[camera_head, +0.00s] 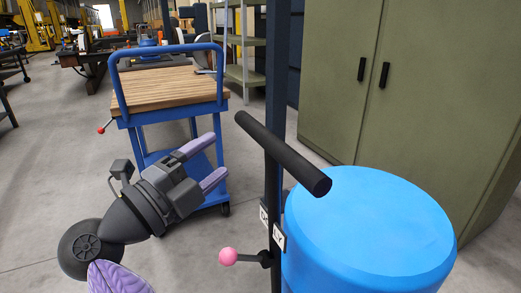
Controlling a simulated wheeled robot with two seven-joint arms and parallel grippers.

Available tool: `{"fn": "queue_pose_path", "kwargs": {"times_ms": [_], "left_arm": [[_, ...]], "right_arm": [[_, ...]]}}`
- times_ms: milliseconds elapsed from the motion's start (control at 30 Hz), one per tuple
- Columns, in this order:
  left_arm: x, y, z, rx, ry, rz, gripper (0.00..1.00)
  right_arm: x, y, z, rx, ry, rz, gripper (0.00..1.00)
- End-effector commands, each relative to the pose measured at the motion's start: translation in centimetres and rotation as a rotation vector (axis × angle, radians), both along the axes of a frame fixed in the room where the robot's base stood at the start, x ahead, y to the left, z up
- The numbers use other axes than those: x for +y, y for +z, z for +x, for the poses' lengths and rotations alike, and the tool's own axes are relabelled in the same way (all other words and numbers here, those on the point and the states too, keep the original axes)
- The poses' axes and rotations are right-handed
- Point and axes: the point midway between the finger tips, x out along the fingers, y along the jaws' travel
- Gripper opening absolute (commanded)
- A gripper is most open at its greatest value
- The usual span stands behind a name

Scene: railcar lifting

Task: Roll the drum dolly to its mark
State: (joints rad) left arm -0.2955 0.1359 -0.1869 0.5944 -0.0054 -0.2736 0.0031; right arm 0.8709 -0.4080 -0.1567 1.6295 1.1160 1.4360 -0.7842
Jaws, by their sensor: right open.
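The drum dolly has a black upright post with a black crossbar handle (283,152) on top. A small white label and a lever with a pink ball knob (228,256) are on the post. Its blue drum (368,230) stands behind and to the right of the post; the base and wheels are out of view. My right gripper (217,156) is open and empty, with two purple fingers pointing up and right. It is left of the handle and apart from it. My left gripper is not in view. No floor mark shows.
A blue cart (166,131) with a wooden top stands behind my right gripper. Green cabinets (420,75) stand behind the drum, and a dark blue post and grey-green shelves (243,60) are behind the handle. Grey floor (45,165) is clear at the left.

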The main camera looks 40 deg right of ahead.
Motion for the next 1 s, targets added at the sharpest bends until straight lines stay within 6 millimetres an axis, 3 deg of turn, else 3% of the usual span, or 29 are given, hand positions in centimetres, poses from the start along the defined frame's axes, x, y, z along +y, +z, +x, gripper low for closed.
{"fn": "queue_pose_path", "kwargs": {"times_ms": [400, 533, 767, 867, 1000], "left_arm": [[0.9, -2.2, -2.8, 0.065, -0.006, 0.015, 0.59], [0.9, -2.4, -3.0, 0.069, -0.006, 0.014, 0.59], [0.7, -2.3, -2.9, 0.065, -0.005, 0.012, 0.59], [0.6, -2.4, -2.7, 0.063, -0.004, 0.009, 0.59], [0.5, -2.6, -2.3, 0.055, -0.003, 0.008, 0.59]], "right_arm": [[-8.2, 1.5, 1.2, -0.009, -0.008, 0.014, 0.73], [-9.4, 1.9, 1.4, -0.008, -0.005, 0.014, 0.73], [-9.5, 2.1, 1.4, -0.008, -0.005, 0.014, 0.73], [-9.5, 2.1, 1.4, -0.008, -0.005, 0.014, 0.56], [-9.5, 2.1, 1.4, -0.008, -0.005, 0.013, 0.26]]}}
